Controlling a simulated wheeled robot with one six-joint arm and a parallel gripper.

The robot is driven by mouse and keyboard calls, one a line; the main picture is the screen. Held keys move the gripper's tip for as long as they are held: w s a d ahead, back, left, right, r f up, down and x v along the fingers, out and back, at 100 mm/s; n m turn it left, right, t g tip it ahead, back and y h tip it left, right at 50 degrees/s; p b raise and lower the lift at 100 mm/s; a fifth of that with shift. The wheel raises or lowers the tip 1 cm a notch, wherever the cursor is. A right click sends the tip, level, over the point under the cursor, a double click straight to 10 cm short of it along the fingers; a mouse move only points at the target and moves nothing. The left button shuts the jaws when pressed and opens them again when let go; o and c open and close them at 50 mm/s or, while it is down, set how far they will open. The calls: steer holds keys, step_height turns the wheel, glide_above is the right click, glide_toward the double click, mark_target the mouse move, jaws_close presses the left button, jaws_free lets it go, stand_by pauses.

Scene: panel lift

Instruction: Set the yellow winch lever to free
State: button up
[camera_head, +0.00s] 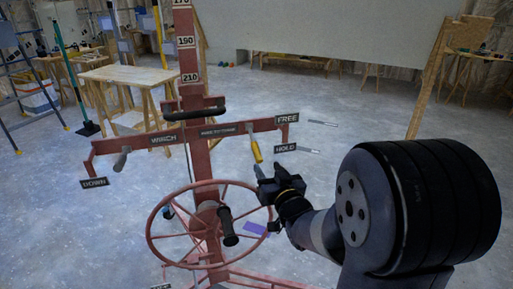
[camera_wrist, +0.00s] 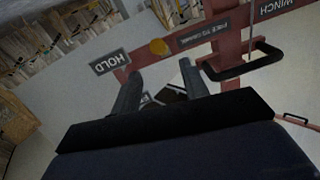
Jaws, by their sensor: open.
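The yellow winch lever (camera_head: 257,153) hangs from the red crossbar, its grip pointing down, level with the HOLD sign (camera_head: 286,148) and below the FREE sign (camera_head: 287,119). In the wrist view its yellow end (camera_wrist: 158,46) shows as a round knob close to the HOLD sign (camera_wrist: 110,62). My gripper (camera_head: 265,178) is just below the yellow grip in the head view. In the wrist view my gripper (camera_wrist: 160,86) is open, with nothing held between its fingers; the knob appears beyond the fingertips. I cannot tell the exact gap.
The red winch stand carries a large handwheel (camera_head: 150,225) with a black knob (camera_head: 228,226), and a black bar handle (camera_head: 196,112). A second lever (camera_head: 122,158) hangs at the left, by the DOWN sign (camera_head: 94,183).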

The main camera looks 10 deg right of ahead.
mark_target(259, 155)
steer(key=w, duration=0.3)
steer(key=w+a+p, duration=0.1)
steer(key=w, duration=0.6)
steer(key=shift+w+a+p, duration=0.15)
steer(key=shift+p, duration=0.15)
jaws_close()
